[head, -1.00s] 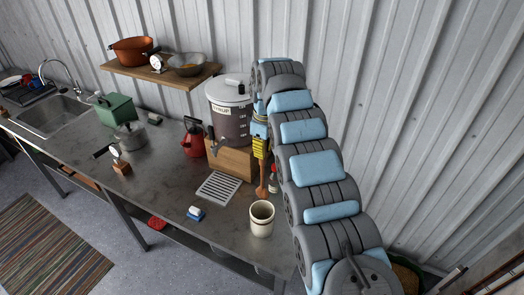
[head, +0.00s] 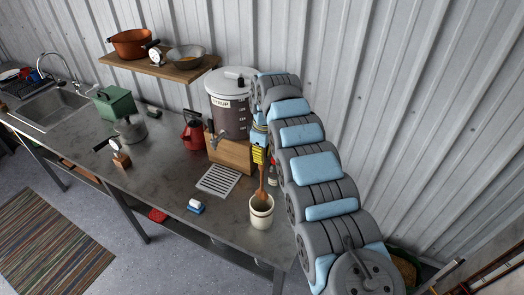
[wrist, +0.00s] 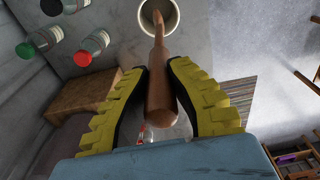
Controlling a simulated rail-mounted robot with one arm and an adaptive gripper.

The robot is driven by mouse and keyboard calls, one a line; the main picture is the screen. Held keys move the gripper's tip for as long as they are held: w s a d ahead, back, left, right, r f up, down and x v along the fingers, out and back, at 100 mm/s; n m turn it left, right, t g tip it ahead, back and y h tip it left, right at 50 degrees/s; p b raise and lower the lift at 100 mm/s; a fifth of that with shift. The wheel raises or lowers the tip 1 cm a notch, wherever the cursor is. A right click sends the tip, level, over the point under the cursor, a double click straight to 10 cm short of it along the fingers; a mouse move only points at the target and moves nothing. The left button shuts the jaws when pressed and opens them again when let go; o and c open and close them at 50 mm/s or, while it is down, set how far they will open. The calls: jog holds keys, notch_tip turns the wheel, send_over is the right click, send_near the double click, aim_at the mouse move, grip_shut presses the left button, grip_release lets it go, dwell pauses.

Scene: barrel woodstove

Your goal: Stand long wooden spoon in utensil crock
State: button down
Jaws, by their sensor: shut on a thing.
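The long wooden spoon (head: 262,184) is brown and hangs roughly upright below my gripper (head: 260,158). In the wrist view, my gripper (wrist: 157,105) has its yellow fingers shut on the spoon's handle (wrist: 160,95). The cream utensil crock (head: 261,217) stands upright near the counter's front edge. The spoon's lower end overlaps the crock's mouth in the head view. In the wrist view it also reaches across the opening of the crock (wrist: 174,19). I cannot tell how far it is inside, or whether it touches the rim.
Small bottles (wrist: 92,42) stand beside the crock. A wooden box (head: 232,155) and a large lidded pot (head: 232,95) stand behind. A metal grate (head: 217,179) and a blue-and-white brush (head: 195,206) lie to the left.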

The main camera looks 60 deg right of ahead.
jog(key=shift+f+b, duration=1.6)
jog(key=shift+f, duration=3.25)
jog(key=c, duration=1)
grip_release()
jog(key=shift+c, duration=0.2)
jog(key=r, duration=1.2)
jog(key=shift+s, duration=0.25)
